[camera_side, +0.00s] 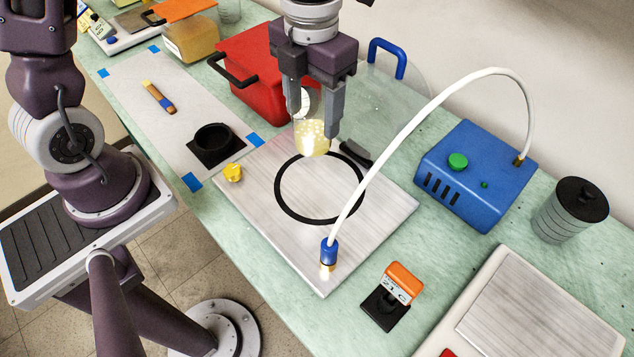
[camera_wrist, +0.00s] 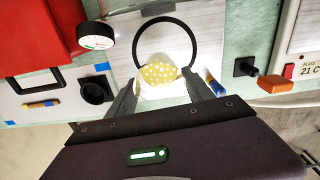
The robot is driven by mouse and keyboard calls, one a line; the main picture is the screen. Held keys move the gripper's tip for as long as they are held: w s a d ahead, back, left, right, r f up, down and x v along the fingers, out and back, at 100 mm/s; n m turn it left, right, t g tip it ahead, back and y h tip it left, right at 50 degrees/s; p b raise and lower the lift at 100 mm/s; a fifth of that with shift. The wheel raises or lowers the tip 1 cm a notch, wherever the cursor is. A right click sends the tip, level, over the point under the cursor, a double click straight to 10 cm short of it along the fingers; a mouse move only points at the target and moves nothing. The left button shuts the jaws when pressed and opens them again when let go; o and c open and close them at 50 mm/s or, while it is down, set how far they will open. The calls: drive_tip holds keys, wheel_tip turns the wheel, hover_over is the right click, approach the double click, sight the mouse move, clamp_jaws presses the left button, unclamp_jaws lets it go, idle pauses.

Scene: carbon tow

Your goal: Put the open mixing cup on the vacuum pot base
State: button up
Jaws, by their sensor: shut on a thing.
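The open mixing cup (camera_side: 312,143) is clear and holds yellowish, bubbly liquid. My gripper (camera_side: 313,121) is shut on it, one finger on each side, and holds it roughly upright. In the wrist view the bubbly liquid (camera_wrist: 162,73) shows from above between the fingertips (camera_wrist: 163,88). The vacuum pot base (camera_side: 262,205) is a pale square plate with a black ring (camera_side: 281,198). The cup appears over the ring's far edge in the side view and overlaps the ring (camera_wrist: 191,42) in the wrist view. Its height above the plate is hard to tell.
A white hose arches from the blue pump (camera_side: 477,172) to a blue fitting (camera_side: 329,252) at the plate's front corner. A red box (camera_side: 255,68) and a round gauge (camera_wrist: 97,36) stand close by. A yellow knob (camera_side: 233,172) is at the plate's left edge. The ring's inside looks clear.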

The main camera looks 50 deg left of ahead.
drive_tip(key=shift+m, duration=0.4)
drive_tip(key=f, duration=0.3)
drive_tip(key=d+f, duration=0.1)
drive_tip(key=f, duration=0.6)
drive_tip(key=shift+s+d+f, duration=0.1)
drive_tip(key=shift+d+f, duration=0.05)
drive_tip(key=shift+f, duration=0.05)
drive_tip(key=shift+f, duration=0.1)
drive_tip(key=o, duration=1.4)
